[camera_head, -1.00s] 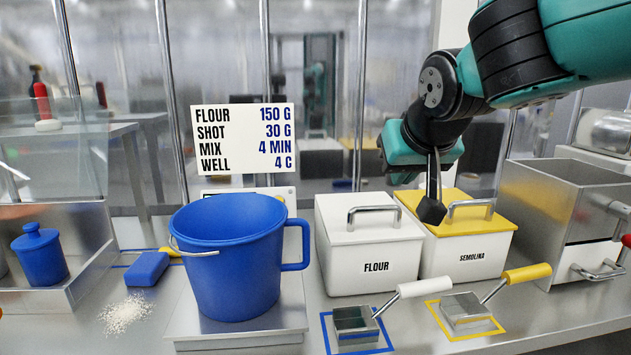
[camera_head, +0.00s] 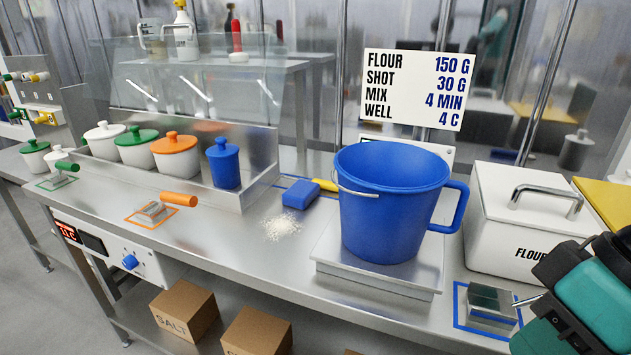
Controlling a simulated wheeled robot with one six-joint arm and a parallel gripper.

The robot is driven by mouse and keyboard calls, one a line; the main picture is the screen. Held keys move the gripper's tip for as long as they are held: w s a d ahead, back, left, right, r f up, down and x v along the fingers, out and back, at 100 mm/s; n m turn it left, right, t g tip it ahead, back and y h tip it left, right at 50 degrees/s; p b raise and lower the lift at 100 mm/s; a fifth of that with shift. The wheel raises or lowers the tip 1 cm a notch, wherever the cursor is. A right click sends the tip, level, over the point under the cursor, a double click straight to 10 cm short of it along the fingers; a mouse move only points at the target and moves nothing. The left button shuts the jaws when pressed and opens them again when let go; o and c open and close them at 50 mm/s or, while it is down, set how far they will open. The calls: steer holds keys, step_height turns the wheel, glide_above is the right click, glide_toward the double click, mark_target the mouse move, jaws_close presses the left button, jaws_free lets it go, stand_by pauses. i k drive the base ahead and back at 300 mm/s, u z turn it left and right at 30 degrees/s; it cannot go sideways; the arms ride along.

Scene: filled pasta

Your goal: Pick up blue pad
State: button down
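The blue pad (camera_head: 300,194) is a small blue block lying flat on the steel counter, left of the large blue bucket (camera_head: 392,210). A yellow piece (camera_head: 325,185) shows between the pad and the bucket. My gripper (camera_head: 572,292) is at the lower right edge of the view, far to the right of the pad, with the bucket between them. Its black and teal body is partly cut off by the frame, and its fingertips cannot be made out.
The bucket stands on a steel scale (camera_head: 370,272). Spilled white powder (camera_head: 283,227) lies in front of the pad. A steel rack (camera_head: 262,183) with lidded pots is to its left. The flour bin (camera_head: 510,225) and a scoop (camera_head: 490,303) are near my gripper.

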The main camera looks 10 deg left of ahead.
mark_target(302, 193)
steer(key=k, duration=0.55)
steer(key=u, duration=0.85)
steer(key=i, duration=0.55)
steer(key=u, duration=0.5)
steer(key=i, duration=1.15)
steer(key=z, duration=0.6)
